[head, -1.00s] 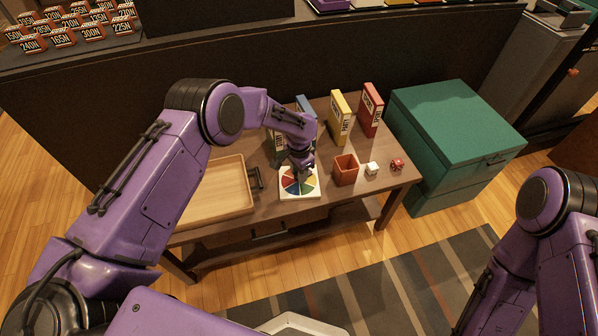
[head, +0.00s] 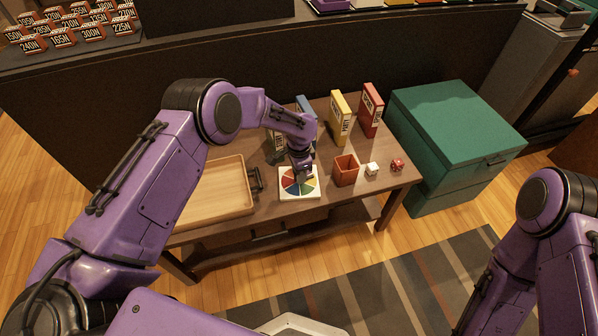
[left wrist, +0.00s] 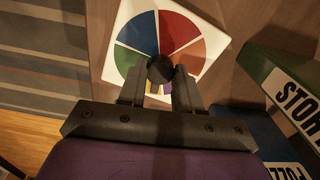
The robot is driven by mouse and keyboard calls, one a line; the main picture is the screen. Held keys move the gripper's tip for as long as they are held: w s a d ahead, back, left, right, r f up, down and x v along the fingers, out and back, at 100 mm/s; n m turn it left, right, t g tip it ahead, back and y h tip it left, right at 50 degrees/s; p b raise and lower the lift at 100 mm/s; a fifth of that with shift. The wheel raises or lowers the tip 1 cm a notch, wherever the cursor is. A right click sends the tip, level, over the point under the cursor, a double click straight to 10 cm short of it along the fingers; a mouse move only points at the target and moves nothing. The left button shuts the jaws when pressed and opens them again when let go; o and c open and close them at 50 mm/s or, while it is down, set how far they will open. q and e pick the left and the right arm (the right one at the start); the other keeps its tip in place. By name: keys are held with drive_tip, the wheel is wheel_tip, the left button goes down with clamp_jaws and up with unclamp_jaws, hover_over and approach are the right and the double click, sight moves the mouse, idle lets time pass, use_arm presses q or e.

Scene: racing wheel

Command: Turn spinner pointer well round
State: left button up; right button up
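The spinner (head: 290,190) is a square white board with a disc of coloured sectors, lying on the brown table. It also shows in the left wrist view (left wrist: 205,62). A dark round knob (left wrist: 160,68) sits at the disc's centre; no separate pointer arm can be made out. My left gripper (head: 302,174) is over the disc. In the left wrist view its fingers (left wrist: 159,80) are apart, one on each side of the knob. I cannot tell whether they touch it. My right gripper is out of view; only my right arm shows.
A wooden tray (head: 243,204) is left of the spinner. A reddish-brown open box (head: 345,172), white die (head: 372,168) and red die (head: 397,164) are to the right. Yellow (head: 340,117) and red (head: 371,110) boxes stand behind, and a green chest (head: 455,125) beside the table.

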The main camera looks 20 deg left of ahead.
use_arm(q)
drive_tip(key=o, duration=0.4)
drive_tip(key=shift+c, duration=0.2)
wheel_tip(320, 180, up, 11)
drive_tip(key=p, duration=0.1)
drive_tip(key=shift+f, duration=0.15)
drive_tip(key=s+f+n+t+h+p, duration=0.1)
drive_tip(key=s+f+n+h+p, duration=0.1)
drive_tip(key=s+f+n+p, duration=0.8)
drive_tip(key=s+a+r+n+y, duration=0.1)
drive_tip(key=s+a, duration=0.3)
drive_tip(key=s, duration=0.5)
drive_tip(key=s+a+r+n+t+y, duration=0.1)
drive_tip(key=s+a+r+n+y, duration=0.1)
drive_tip(key=s, duration=0.7)
drive_tip(key=s+a+r+n+t+y, duration=0.1)
drive_tip(key=s+a+n+y, duration=0.1)
drive_tip(key=s+a+n, duration=0.2)
drive_tip(key=s+a, duration=0.3)
drive_tip(key=s, duration=0.2)
drive_tip(key=shift+s+r, duration=0.25)
drive_tip(key=shift+r, duration=0.1)
